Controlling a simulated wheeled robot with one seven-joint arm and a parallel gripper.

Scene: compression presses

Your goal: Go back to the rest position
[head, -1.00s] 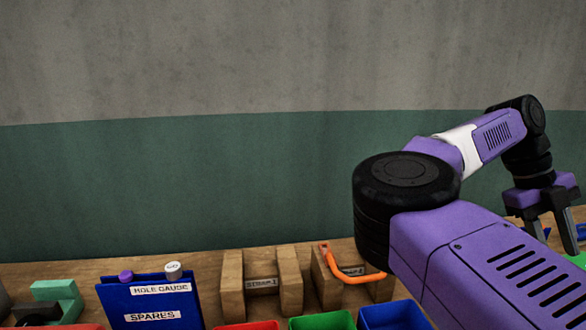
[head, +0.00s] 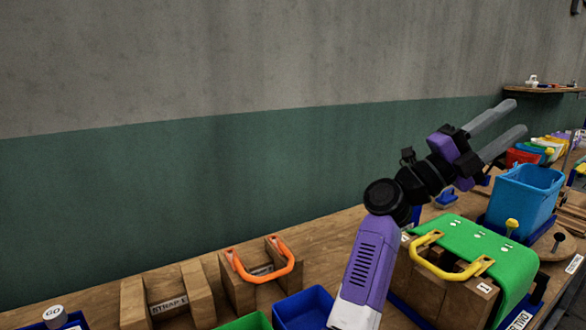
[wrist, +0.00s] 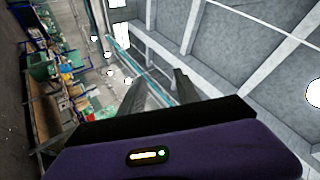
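My gripper (head: 505,128) is raised in the head view, its two grey fingers apart and pointing up and to the right. Nothing is between them. In the wrist view the fingers (wrist: 161,92) also stand apart, with only the ceiling and wall behind. The gripper is above and clear of the bench, in front of the wall. My purple and black forearm runs down from it to the lower middle of the head view.
A wooden bench runs along the wall. It holds wooden blocks with an orange handle (head: 262,264), a STRAP 1 stand (head: 168,302), a green strap with a yellow handle (head: 490,250), a light blue bin (head: 524,200) and a dark blue bin (head: 303,310). A shelf (head: 545,90) hangs at far right.

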